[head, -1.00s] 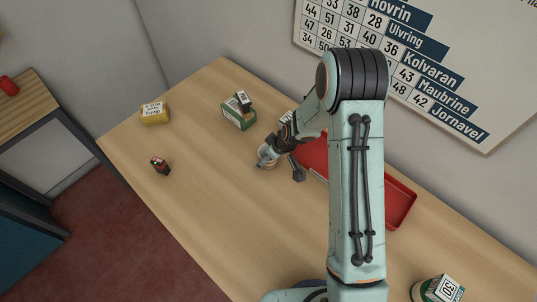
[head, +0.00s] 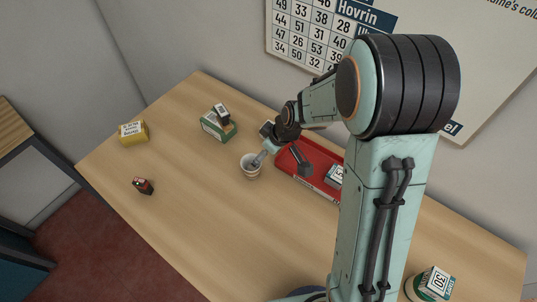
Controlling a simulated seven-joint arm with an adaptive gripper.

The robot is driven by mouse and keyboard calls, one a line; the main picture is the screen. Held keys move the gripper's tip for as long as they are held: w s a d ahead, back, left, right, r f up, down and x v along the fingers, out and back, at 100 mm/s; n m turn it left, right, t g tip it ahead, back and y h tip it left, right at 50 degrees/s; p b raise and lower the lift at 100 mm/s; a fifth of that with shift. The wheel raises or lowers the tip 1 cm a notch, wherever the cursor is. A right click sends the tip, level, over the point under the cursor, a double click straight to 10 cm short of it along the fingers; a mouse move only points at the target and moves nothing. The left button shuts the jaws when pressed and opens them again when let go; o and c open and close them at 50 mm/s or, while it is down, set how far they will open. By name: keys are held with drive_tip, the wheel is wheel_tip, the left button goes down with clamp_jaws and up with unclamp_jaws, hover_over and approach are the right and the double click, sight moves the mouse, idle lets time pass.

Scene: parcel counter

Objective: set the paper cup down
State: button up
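The paper cup (head: 251,171) is white with a brownish band and appears to stand upright on the wooden counter (head: 215,235), just left of the red tray. My gripper (head: 279,164) is above the right side of the cup with its two fingers spread apart. One finger overlaps the cup's mouth in the picture; whether it touches the cup or reaches inside cannot be told. The other finger is over the red tray, and nothing shows between the two.
The red tray (head: 287,170) holds a white-labelled block (head: 334,176) and is partly hidden by my arm. A green-and-white box (head: 218,127) with a small dark item on top, a yellow box (head: 133,133) and a small red-and-dark item (head: 143,186) stand further left.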

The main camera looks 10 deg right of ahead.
drive_tip(key=s+d+r+m+g+h, duration=0.1)
drive_tip(key=s+r+m, duration=0.3)
drive_tip(key=s, duration=0.8)
drive_tip(key=s+d+r+m+g+h, duration=0.1)
drive_tip(key=s+d+r+m+g, duration=0.1)
drive_tip(key=s+r, duration=0.6)
drive_tip(key=s+m, duration=0.1)
drive_tip(key=s, duration=0.3)
drive_tip(key=shift+d+r+m, duration=0.2)
drive_tip(key=shift+m, duration=0.2)
drive_tip(key=shift+s, duration=0.1)
